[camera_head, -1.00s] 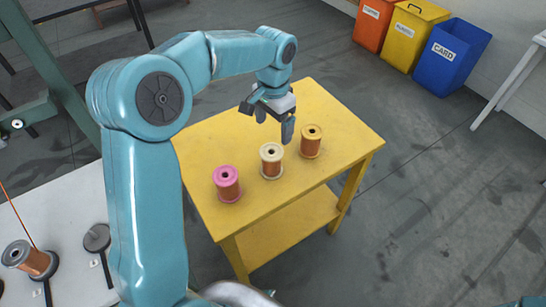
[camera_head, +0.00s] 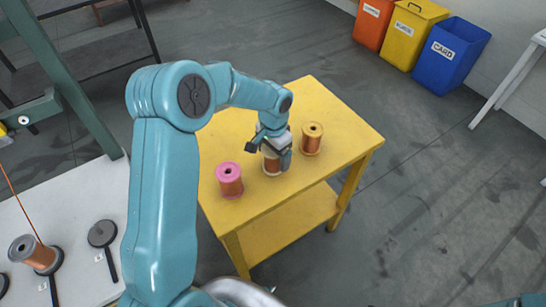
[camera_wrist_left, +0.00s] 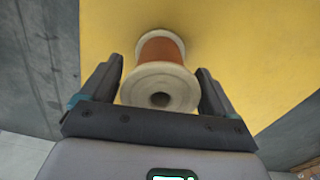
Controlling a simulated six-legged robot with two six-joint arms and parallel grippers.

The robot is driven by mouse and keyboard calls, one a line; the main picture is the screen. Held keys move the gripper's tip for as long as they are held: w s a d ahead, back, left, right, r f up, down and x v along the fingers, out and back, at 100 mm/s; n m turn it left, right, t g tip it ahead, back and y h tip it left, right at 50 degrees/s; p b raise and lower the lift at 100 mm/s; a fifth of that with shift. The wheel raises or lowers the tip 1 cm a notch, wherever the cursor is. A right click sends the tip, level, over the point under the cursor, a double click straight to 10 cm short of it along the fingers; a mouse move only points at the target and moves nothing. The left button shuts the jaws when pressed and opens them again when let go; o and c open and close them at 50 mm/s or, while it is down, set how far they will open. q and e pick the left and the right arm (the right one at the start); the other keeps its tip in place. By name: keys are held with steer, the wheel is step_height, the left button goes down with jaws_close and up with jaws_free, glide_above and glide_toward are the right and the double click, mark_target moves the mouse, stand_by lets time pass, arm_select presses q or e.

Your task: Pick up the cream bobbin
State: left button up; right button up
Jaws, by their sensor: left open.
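The cream bobbin (camera_head: 271,168) stands on the yellow table between a pink and a yellow-topped bobbin. It has cream flanges and copper-coloured winding. My left gripper (camera_head: 273,155) is over it and hides its top in the head view. In the left wrist view the cream bobbin (camera_wrist_left: 160,90) sits between the two open fingers of my left gripper (camera_wrist_left: 160,88), with a small gap showing at the right. My right gripper is not in view.
The pink bobbin (camera_head: 230,180) stands to the left and the yellow-topped bobbin (camera_head: 312,138) to the right on the yellow table (camera_head: 325,103). A white surface (camera_head: 95,205) with a grey spool (camera_head: 33,253) is at left. Bins stand at the back right.

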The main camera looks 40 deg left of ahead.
arm_select(q)
steer(key=c, duration=1.1)
steer(key=shift+c, duration=1.2)
steer(key=shift+w+r, duration=0.1)
steer(key=shift+r, duration=0.05)
